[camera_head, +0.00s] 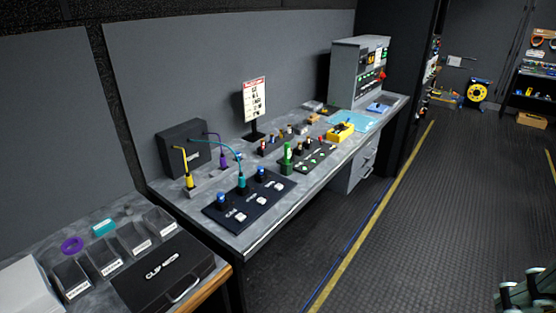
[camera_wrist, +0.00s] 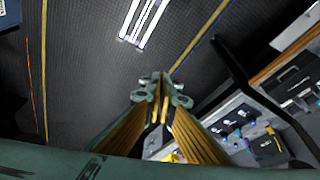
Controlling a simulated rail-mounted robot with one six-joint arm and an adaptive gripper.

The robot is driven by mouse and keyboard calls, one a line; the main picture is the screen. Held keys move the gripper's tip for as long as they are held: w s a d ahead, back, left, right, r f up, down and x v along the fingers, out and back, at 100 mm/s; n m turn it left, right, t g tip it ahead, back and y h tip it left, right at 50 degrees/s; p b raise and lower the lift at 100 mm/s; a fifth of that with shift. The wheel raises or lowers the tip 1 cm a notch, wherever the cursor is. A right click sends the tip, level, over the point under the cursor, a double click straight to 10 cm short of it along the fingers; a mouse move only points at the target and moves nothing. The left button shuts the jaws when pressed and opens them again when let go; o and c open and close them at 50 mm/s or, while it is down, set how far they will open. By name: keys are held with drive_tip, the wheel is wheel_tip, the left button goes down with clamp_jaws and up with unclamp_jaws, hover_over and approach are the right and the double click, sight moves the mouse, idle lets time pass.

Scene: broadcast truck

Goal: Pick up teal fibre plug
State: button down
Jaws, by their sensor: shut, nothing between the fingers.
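The teal fibre plug (camera_head: 241,181) stands upright at the back edge of a black panel (camera_head: 262,204) on the bench. A teal cable arcs from it to a dark box (camera_head: 183,147) behind. A blue-topped plug stands on either side of it. My gripper (camera_wrist: 162,90) shows in the wrist view over the dark floor, its fingers together and empty. It is well away from the teal plug. In the wrist view the bench appears at the lower right, too small to pick out the teal plug surely.
A black case (camera_head: 163,274) and open bins lie at the front left. The aisle floor (camera_head: 400,240) is clear.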

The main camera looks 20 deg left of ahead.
idle(0.4)
drive_tip(key=c, duration=2.4)
unclamp_jaws()
drive_tip(key=shift+w, duration=0.1)
